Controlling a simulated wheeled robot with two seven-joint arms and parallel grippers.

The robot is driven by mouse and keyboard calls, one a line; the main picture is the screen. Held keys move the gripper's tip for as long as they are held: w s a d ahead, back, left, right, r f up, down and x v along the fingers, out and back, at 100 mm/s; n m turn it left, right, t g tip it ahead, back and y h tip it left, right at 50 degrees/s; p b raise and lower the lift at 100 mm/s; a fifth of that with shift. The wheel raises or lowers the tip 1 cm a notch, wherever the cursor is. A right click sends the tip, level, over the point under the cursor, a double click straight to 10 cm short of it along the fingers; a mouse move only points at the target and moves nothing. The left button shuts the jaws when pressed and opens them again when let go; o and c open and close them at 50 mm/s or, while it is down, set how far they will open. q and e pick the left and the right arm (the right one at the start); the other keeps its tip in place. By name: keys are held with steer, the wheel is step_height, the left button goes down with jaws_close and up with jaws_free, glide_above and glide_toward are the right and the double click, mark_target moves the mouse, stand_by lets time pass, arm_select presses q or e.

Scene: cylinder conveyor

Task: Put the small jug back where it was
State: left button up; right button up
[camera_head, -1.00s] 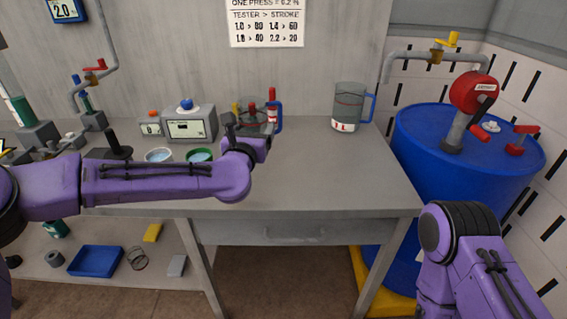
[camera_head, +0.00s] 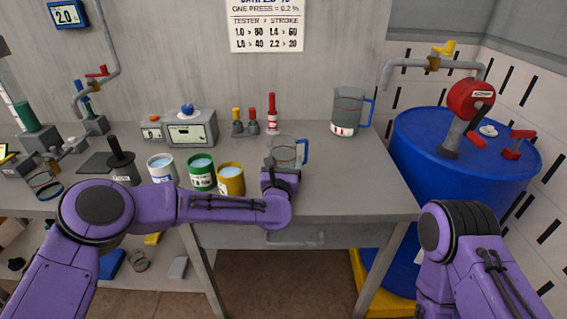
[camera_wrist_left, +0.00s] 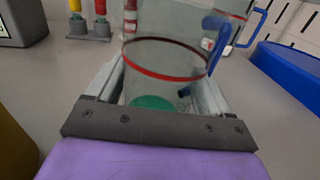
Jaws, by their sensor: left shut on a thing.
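The small jug (camera_head: 288,148) is clear, with a blue handle on its right side. In the left wrist view the small jug (camera_wrist_left: 160,62) shows a red ring and a green patch low down. My left gripper (camera_head: 280,166) is shut on it from the near side, with one finger on each side in the wrist view. The jug looks upright over the middle of the table; I cannot tell whether its base touches the top. The larger jug (camera_head: 347,108), also blue-handled, stands at the back right. My right gripper is out of the picture.
White, green and yellow cups (camera_head: 231,179) stand just left of the gripper. The table top (camera_head: 355,185) is clear to the right, before a blue drum (camera_head: 420,145).

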arm_select(q)
steer(key=shift+f, duration=0.2)
steer(key=o, duration=1.2)
steer(key=shift+c, duration=0.2)
steer(key=shift+r, duration=0.15)
steer(key=shift+r+p, duration=0.35)
steer(key=shift+p, duration=0.1)
steer(key=s+b, duration=0.1)
steer(key=s, duration=0.2)
steer(key=s+a+b, duration=0.1)
steer(key=s, duration=0.3)
steer(key=s+b, duration=0.1)
steer(key=s, duration=0.3)
steer(key=shift+a+f, duration=0.2)
steer(key=shift+f, duration=0.15)
steer(key=shift+s+a+r, duration=0.1)
steer(key=shift+s, duration=0.35)
